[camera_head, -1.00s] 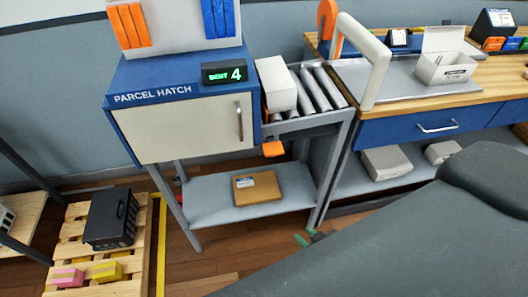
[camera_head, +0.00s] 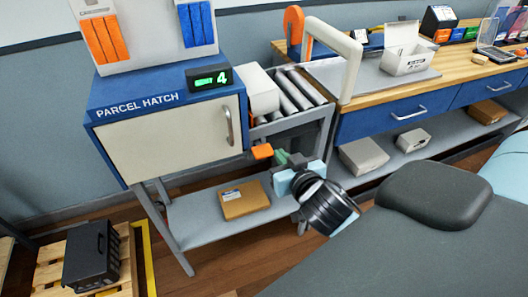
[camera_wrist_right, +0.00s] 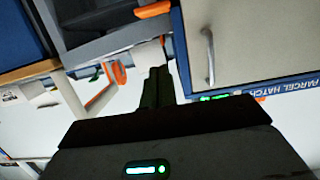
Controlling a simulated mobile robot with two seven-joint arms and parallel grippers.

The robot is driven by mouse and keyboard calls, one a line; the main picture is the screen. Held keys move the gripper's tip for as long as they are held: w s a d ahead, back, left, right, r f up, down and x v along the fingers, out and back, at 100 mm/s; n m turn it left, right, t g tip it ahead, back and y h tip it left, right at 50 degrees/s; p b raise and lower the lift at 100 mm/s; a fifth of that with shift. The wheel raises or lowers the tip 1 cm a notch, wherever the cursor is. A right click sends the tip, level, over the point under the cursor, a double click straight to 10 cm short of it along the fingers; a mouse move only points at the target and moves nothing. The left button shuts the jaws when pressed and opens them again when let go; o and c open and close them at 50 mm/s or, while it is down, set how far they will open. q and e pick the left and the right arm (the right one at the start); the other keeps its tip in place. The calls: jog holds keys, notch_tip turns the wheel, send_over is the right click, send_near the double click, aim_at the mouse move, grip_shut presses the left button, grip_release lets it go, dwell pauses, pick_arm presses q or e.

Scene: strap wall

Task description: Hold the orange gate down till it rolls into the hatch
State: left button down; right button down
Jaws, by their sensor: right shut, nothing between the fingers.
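The orange gate tab (camera_head: 262,151) sticks out below the front of the roller track, beside the parcel hatch (camera_head: 170,138). A white box (camera_head: 261,92) sits on the rollers (camera_head: 297,90) against the hatch's right side. My right gripper (camera_head: 286,158) is shut and empty, its green fingertips just right of the orange tab; I cannot tell if they touch it. In the right wrist view, turned upside down, the dark fingers (camera_wrist_right: 156,86) point toward the track and an orange piece (camera_wrist_right: 153,10) shows beyond them. My left gripper is out of view.
A brown parcel (camera_head: 244,199) lies on the shelf (camera_head: 200,222) under the hatch. A workbench (camera_head: 450,75) with a white arch (camera_head: 340,55) stands at the right. A black crate (camera_head: 90,256) sits on a pallet at lower left. The hatch display (camera_head: 209,78) shows 4.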

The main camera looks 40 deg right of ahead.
jog(key=shift+w, duration=0.1)
send_over(267, 151)
jog(key=s+a, duration=0.1)
notch_tip(267, 151, down, 2)
jog(key=shift+s+f, duration=0.15)
jog(key=shift+f, duration=0.1)
notch_tip(267, 151, down, 3)
jog(key=shift+r, duration=0.1)
jog(key=shift+s+f, duration=0.1)
jog(key=shift+f, duration=0.4)
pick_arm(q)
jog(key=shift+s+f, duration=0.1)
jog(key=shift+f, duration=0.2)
pick_arm(e)
jog(key=shift+f, duration=0.15)
